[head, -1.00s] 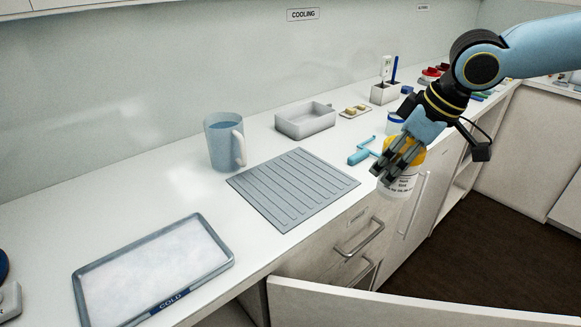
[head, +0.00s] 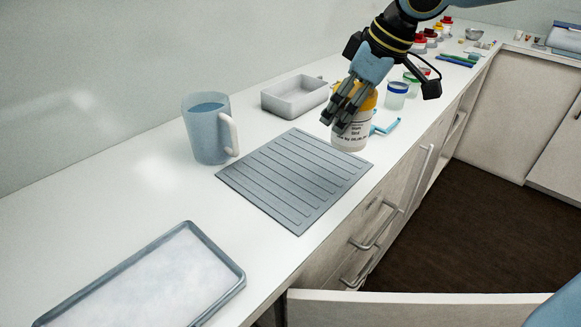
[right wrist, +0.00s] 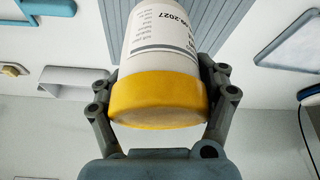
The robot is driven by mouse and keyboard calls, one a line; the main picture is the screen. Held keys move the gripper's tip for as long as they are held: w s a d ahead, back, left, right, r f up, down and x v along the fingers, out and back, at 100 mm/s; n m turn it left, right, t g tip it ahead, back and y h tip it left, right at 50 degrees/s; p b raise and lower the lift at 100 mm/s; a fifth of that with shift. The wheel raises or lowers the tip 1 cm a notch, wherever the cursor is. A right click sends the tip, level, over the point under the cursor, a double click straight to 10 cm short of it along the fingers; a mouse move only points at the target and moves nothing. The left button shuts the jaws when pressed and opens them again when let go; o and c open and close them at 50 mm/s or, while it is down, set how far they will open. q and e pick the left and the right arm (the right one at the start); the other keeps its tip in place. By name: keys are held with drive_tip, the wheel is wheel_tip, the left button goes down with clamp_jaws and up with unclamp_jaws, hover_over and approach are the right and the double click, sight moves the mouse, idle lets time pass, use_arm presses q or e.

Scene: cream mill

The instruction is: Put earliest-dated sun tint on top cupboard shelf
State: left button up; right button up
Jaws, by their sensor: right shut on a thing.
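My right gripper (head: 346,108) is shut on a white bottle (head: 350,133) with a yellow cap and a printed label. In the head view it holds the bottle upright near the far right corner of the grey ribbed mat; whether the bottle touches the counter I cannot tell. The right wrist view shows the yellow cap (right wrist: 157,98) between the fingers of the right gripper (right wrist: 160,95). Part of a date ending in 2027 shows on the label. My left gripper is not in view. No cupboard shelf is clearly seen.
The ribbed mat (head: 295,178) lies on the white counter. A blue jug (head: 205,130), a pale tray (head: 292,97) and a cold tray (head: 150,285) stand around it. Several jars (head: 396,95) stand behind the gripper. A panel edge (head: 400,303) crosses the front.

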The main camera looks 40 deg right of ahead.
use_arm(q)
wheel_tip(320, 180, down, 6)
drive_tip(key=b, duration=0.5)
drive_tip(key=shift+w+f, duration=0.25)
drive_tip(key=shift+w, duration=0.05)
use_arm(e)
drive_tip(key=shift+w+a+f, duration=1.05)
drive_tip(key=shift+a+f, duration=0.1)
drive_tip(key=shift+f, duration=0.4)
drive_tip(key=shift+w+a+f, duration=1)
drive_tip(key=shift+a+f, duration=0.15)
drive_tip(key=shift+f, duration=0.45)
drive_tip(key=shift+w+a+f, duration=1.05)
drive_tip(key=shift+a+f, duration=0.1)
drive_tip(key=shift+f, duration=0.4)
drive_tip(key=shift+f, duration=0.1)
drive_tip(key=o, duration=1.5)
